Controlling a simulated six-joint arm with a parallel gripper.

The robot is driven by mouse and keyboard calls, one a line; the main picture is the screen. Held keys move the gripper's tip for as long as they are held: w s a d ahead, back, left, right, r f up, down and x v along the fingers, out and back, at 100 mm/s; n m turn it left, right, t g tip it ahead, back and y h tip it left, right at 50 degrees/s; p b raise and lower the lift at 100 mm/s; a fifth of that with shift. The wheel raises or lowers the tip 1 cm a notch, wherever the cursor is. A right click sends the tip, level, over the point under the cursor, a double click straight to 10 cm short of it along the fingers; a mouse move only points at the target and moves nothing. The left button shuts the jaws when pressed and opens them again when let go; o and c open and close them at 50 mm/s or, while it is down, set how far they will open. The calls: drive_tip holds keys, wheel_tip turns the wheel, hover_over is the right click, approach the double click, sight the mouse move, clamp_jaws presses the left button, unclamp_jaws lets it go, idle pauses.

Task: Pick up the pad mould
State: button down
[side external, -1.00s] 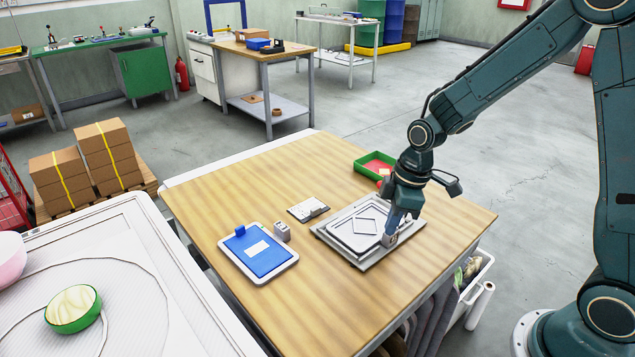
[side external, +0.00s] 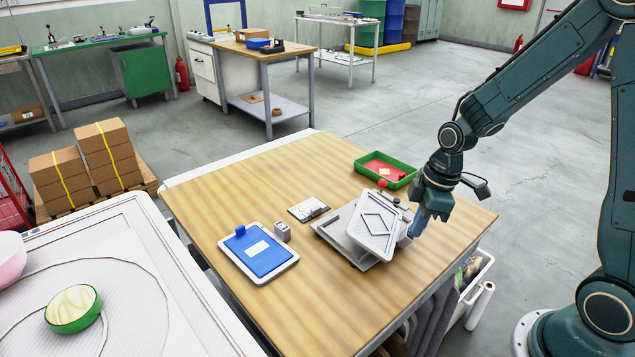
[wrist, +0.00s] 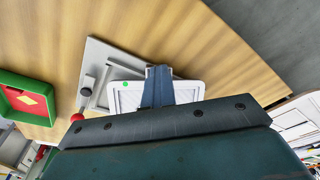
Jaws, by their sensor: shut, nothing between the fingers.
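The pad mould (side external: 376,222) is a white rectangular plate with a diamond outline. It sits skewed and looks tilted across the grey base tray (side external: 333,232) on the wooden table. Its light face, with a green dot, also shows in the wrist view (wrist: 130,97). My gripper (side external: 414,232) is shut and empty at the mould's right side. In the wrist view my gripper's fingers (wrist: 158,76) cover the middle of the mould. I cannot tell whether they touch it.
A green bin (side external: 398,182) with a red inside stands behind the mould, near a small red knob (side external: 383,184). A blue clipboard (side external: 282,264), a small grey block (side external: 282,232) and a white card (side external: 304,208) lie to the left. The table's front is clear.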

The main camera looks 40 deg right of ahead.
drive_tip(key=shift+s+d+f, duration=0.1)
drive_tip(key=shift+d+f, duration=0.05)
drive_tip(key=shift+r, duration=0.75)
drive_tip(key=shift+r, duration=0.1)
drive_tip(key=shift+r, duration=0.35)
drive_tip(key=s+d, duration=0.8)
drive_tip(key=shift+s+d, duration=0.15)
drive_tip(key=shift+s, duration=0.05)
